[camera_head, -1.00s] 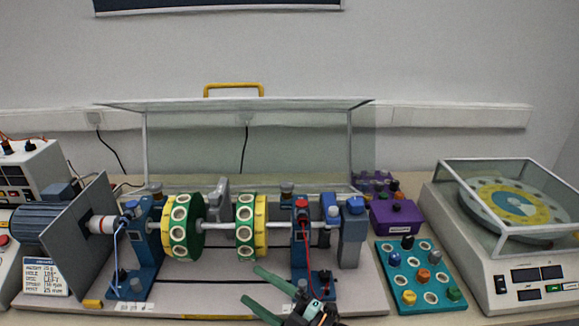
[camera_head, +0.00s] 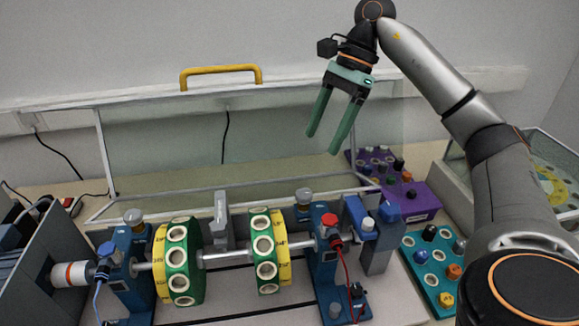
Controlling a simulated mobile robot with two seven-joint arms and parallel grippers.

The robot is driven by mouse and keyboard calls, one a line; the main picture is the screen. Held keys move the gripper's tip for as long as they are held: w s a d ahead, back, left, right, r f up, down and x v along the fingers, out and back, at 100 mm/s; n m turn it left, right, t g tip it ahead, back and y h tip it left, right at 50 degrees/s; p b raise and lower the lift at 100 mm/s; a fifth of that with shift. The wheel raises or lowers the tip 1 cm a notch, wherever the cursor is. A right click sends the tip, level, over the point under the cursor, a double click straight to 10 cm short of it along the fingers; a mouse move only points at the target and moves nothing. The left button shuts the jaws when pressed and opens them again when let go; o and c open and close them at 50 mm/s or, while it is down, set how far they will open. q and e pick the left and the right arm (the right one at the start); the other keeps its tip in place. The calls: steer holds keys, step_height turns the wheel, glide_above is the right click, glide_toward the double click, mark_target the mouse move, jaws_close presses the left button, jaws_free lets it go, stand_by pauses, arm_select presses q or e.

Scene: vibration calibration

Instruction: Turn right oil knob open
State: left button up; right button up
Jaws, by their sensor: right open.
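The right blue bearing stand (camera_head: 322,262) holds the shaft at its right end. A grey-capped knob with a brownish base (camera_head: 304,197) sits at its back, and a red-capped part with a red wire (camera_head: 329,221) sits on its front top. I cannot tell for sure which is the oil knob; the grey-capped one looks like an oil cup. My right gripper (camera_head: 321,144) is open and empty, its green fingers pointing down above and behind the stand, apart from both. My left gripper is not in view.
The raised clear cover (camera_head: 160,150) with a yellow handle (camera_head: 220,75) stands behind the rig. Green-and-yellow discs (camera_head: 182,262) sit on the shaft left of the stand. A purple box (camera_head: 414,201) and a teal tray (camera_head: 422,268) lie to the right.

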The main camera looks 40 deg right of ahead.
steer(key=d, duration=0.1)
steer(key=b, duration=0.4)
glide_toward(304, 193)
steer(key=x, duration=0.2)
steer(key=f, duration=0.1)
steer(key=a+f, duration=0.1)
steer(key=f, duration=0.1)
steer(key=shift+w+a+f+h+b, duration=0.1)
steer(key=shift+a+f+h+b, duration=0.2)
steer(key=shift+a, duration=0.1)
steer(key=shift+x, duration=0.8)
jaws_close()
